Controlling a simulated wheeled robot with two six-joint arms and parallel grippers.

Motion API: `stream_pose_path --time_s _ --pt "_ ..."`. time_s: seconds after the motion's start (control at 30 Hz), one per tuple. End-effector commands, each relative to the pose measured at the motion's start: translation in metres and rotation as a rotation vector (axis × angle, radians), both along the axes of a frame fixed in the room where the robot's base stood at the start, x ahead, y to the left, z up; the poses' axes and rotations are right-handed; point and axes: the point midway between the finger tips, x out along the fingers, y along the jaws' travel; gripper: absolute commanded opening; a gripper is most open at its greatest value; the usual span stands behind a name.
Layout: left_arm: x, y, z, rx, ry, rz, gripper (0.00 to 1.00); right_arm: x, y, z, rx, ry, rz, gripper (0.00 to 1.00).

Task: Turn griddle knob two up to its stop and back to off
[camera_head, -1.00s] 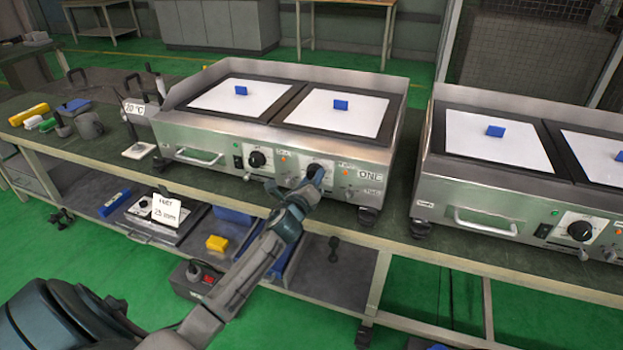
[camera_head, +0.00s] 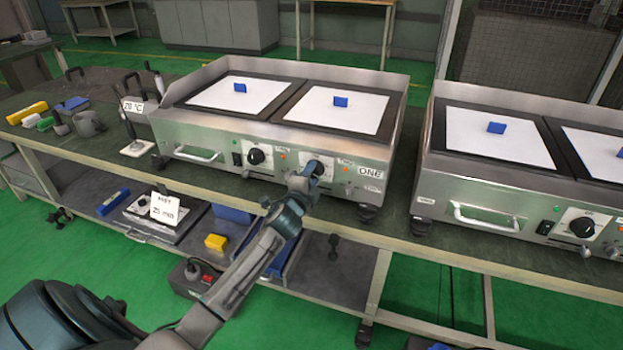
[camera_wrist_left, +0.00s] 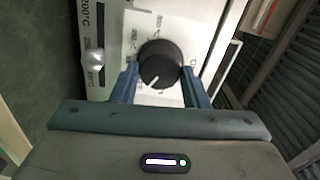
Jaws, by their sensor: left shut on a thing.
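The left griddle (camera_head: 215,138) carries a plate marked ONE and has two black knobs on its steel front. Its left knob (camera_head: 256,157) is free. Its right knob (camera_head: 318,166) is partly covered by my left gripper (camera_head: 313,174), which comes from below and in front. In the left wrist view the round black knob (camera_wrist_left: 160,63) sits between the two fingers of my left gripper (camera_wrist_left: 160,88), which is shut on it. The knob's white pointer line slants down and to the left there. My right gripper is not in view.
A second griddle (camera_head: 480,190) stands to the right on the same bench. Small blue blocks (camera_head: 340,101) rest on the white plates. Tools lie at the bench's left.

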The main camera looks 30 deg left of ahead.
Motion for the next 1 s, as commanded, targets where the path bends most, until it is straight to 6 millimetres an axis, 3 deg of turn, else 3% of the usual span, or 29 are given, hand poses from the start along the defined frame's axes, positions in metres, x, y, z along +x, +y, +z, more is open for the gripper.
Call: stream_pose_path --time_s 1.0 --pt "-0.001 0.001 -0.002 -0.939 -0.223 0.001 0.18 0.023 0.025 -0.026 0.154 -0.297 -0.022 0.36"
